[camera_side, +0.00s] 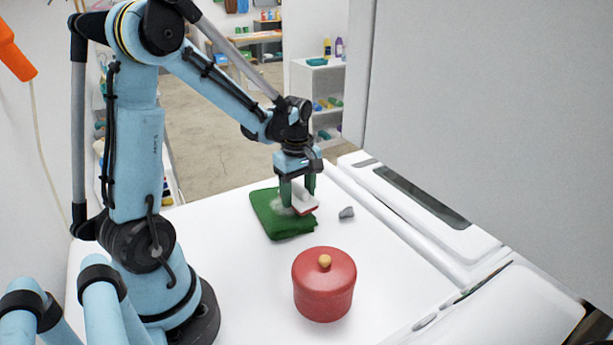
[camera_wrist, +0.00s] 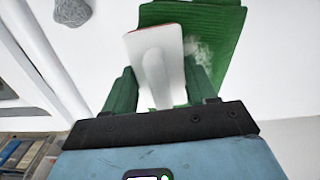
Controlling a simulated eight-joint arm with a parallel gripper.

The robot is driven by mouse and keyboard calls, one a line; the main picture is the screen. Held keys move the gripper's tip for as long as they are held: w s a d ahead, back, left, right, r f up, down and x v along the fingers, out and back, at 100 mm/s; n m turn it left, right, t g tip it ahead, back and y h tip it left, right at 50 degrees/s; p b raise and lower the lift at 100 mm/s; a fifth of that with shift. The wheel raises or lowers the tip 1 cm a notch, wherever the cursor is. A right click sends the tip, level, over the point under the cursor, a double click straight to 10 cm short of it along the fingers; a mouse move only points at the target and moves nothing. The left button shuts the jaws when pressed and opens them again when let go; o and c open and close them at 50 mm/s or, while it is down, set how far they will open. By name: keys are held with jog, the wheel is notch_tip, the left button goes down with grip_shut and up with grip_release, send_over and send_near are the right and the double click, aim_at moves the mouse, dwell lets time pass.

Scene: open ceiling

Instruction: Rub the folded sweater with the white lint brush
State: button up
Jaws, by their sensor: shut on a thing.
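A folded green sweater (camera_side: 272,221) lies flat on the white table, with a pale fuzzy patch on its upper side. It also shows in the wrist view (camera_wrist: 222,28). My gripper (camera_side: 299,190) points down over the sweater and its green fingers are shut on the white lint brush (camera_side: 305,202). The brush has a white body and a red edge on its underside. In the wrist view the brush (camera_wrist: 157,58) sits between the two fingers and hides part of the sweater. I cannot tell whether the brush touches the sweater.
A red lidded pot (camera_side: 324,285) with a yellow knob stands in front of the sweater. A small grey stone-like lump (camera_side: 346,213) lies right of the sweater, also in the wrist view (camera_wrist: 73,10). A white machine-like unit (camera_side: 420,205) borders the table's right side.

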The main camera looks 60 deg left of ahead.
aim_at(297, 182)
jog(key=shift+w, duration=0.5)
jog(key=shift+w+a, duration=0.1)
jog(key=shift+a, duration=0.8)
jog(key=shift+s+a, duration=0.15)
jog(key=shift+s, duration=1.65)
jog(key=shift+s+a, duration=0.15)
jog(key=shift+s, duration=1.65)
jog(key=shift+s+a, duration=0.15)
jog(key=shift+s, duration=0.05)
jog(key=shift+w+a, duration=0.15)
jog(key=shift+a, duration=0.7)
jog(key=shift+w+d, duration=0.2)
jog(key=shift+w, duration=1.05)
jog(key=shift+w+d, duration=0.15)
jog(key=shift+w, duration=1.15)
jog(key=shift+w+d, duration=0.2)
jog(key=shift+w, duration=1.05)
jog(key=shift+s+r, duration=0.1)
jog(key=shift+r, duration=3.95)
